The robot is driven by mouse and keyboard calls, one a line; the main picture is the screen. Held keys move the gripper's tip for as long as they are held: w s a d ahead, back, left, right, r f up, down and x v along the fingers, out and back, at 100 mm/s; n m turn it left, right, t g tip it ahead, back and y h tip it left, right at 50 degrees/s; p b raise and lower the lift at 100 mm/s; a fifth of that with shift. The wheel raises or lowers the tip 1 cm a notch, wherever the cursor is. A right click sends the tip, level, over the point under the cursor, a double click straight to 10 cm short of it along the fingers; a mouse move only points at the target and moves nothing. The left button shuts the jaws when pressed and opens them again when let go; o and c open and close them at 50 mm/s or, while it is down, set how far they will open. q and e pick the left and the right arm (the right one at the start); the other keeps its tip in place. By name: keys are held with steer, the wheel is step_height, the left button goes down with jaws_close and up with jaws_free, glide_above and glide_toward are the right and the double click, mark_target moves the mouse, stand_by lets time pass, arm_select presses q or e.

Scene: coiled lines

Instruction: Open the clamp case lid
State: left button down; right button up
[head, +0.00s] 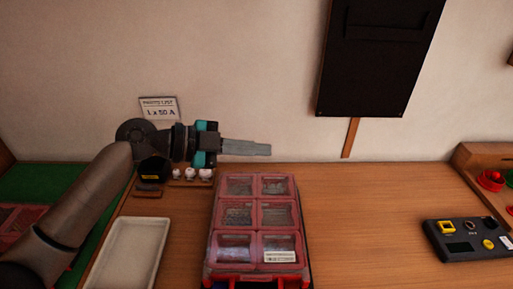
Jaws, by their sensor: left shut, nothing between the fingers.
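The clamp case (256,222) stands on the wooden table, near the middle of the head view. Its lid has a pink-red frame around several clear windows and looks closed. Small contents show dimly through the windows, and a white label sits at the lower right one. Red parts show at the near edge, partly cut off by the frame. My left gripper (262,149) is shut and empty, pointing right. In the picture it sits just above the far edge of the case, apart from it. My right gripper is not in view.
A white tray (125,255) lies left of the case. Small white items (191,174) and a dark round object (154,169) stand behind it. The table between case and device is clear.

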arm_select(q)
steer(key=c, duration=1.6)
jaws_free()
steer(key=c, duration=0.9)
jaws_free()
steer(key=shift+o, duration=0.2)
steer(key=shift+a, duration=0.1)
steer(key=b+v, duration=0.4)
steer(key=v, duration=1.1)
steer(key=shift+r, duration=0.1)
